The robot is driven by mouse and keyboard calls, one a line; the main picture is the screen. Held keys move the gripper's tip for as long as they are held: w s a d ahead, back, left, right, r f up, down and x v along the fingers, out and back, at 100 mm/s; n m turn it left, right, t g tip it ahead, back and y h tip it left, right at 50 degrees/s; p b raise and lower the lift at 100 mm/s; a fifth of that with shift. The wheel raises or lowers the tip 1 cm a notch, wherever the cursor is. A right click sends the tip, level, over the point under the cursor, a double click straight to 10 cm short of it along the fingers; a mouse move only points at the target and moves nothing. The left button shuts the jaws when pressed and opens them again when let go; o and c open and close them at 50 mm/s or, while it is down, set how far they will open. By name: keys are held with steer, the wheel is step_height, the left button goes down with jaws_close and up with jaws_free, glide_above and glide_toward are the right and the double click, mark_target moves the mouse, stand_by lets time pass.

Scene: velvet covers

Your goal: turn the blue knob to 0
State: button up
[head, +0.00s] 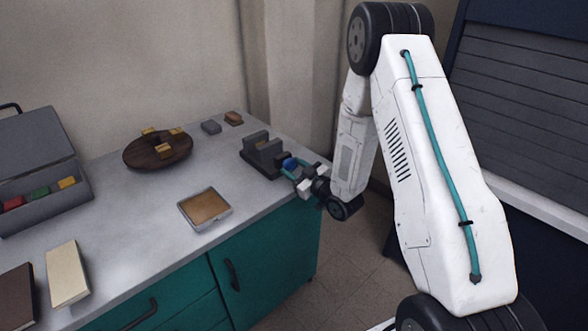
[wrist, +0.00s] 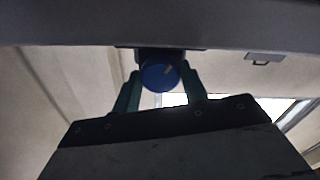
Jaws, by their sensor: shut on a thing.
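The blue knob (head: 289,163) sits on the right side of a dark grey device (head: 262,150) near the right end of the counter. My gripper (head: 290,170) reaches in from the right and is shut on the knob. In the wrist view the blue knob (wrist: 160,75) lies between the two teal fingers of my gripper (wrist: 161,82). A pale yellow pointer line on its face slants toward the upper right. No scale or 0 mark is readable in either view, so the setting cannot be read.
On the grey counter (head: 130,215) are a round brown board (head: 140,160) with small wooden blocks, a shallow framed tray (head: 188,212), an open grey case (head: 40,205) and books at the left. Two small blocks (head: 211,127) lie behind. Teal cabinets (head: 275,265) stand below.

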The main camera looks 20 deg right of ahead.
steer(key=n, duration=1.9)
stand_by(0.4)
steer(key=o, duration=1)
steer(key=v, duration=0.8)
